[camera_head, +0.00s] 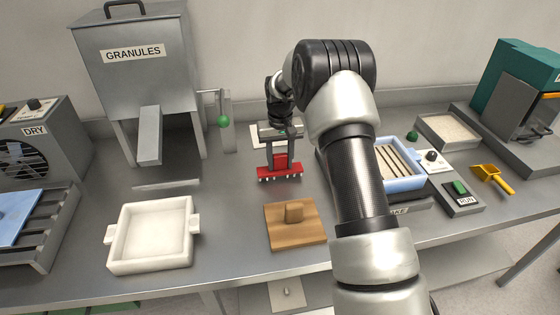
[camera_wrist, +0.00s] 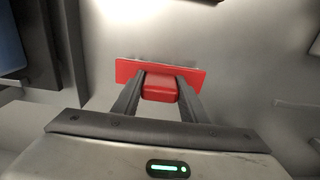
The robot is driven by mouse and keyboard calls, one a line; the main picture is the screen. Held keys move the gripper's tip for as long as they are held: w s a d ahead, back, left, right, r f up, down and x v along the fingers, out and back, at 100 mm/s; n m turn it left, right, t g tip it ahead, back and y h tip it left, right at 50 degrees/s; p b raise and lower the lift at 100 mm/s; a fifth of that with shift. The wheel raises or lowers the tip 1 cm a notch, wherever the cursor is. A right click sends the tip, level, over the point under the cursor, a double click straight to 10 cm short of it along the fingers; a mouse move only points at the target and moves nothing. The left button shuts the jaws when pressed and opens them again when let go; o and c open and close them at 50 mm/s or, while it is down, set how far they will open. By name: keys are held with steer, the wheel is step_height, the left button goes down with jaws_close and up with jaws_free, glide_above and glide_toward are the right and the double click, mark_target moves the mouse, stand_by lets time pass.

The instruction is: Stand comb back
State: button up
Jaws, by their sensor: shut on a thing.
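The comb (camera_head: 279,172) is red with a wide toothed bar along its lower edge. My gripper (camera_head: 281,157) is shut on its block-like handle. The comb is upright with its teeth pointing down, at the back middle of the bench, behind the wooden block. In the wrist view the comb's red bar (camera_wrist: 195,75) lies across and beyond the fingers, and my gripper (camera_wrist: 160,84) clasps the red handle between its fingertips. I cannot tell whether the teeth touch the bench. A pale flat piece (camera_head: 258,136) lies behind my gripper, partly hidden by it.
A wooden board with a knob (camera_head: 292,232) lies in front of the comb. A white square tray (camera_head: 150,262) stands at the left front, below the granules hopper (camera_head: 135,85). A blue-rimmed tray (camera_head: 407,183) is right, partly behind my arm. Bare bench lies left of the comb.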

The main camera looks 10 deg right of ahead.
steer(key=o, duration=1.2)
steer(key=shift+f, duration=0.1)
